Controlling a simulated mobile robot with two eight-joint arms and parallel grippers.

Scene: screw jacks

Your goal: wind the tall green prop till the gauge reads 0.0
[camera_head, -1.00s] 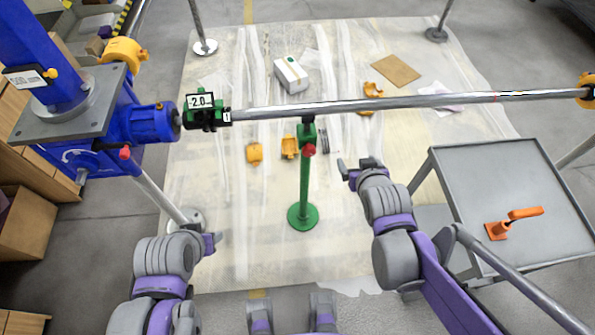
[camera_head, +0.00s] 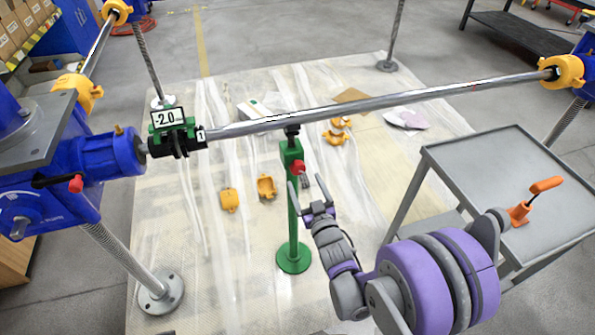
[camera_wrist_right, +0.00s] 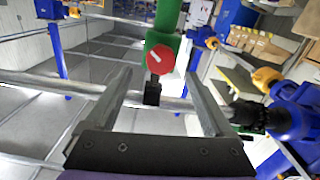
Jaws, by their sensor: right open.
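The tall green prop (camera_head: 293,215) stands upright on a round green base, its dark head under the long steel bar (camera_head: 380,104). A red knob (camera_head: 299,167) sits on its upper body; in the wrist view this knob (camera_wrist_right: 159,60) has a white mark on its face. The gauge (camera_head: 166,119) at the bar's left end reads -2.0. My right gripper (camera_head: 308,186) is open just below and right of the knob. In the wrist view its fingers (camera_wrist_right: 158,77) point toward the knob, which shows between them, with no grip on it. My left gripper is out of view.
A grey cart (camera_head: 500,190) with an orange-handled clamp (camera_head: 535,200) stands right. Blue machinery (camera_head: 70,165) with a red knob is at left. Loose orange clamps (camera_head: 229,200), a white box and cardboard (camera_head: 352,95) lie on the floor sheet.

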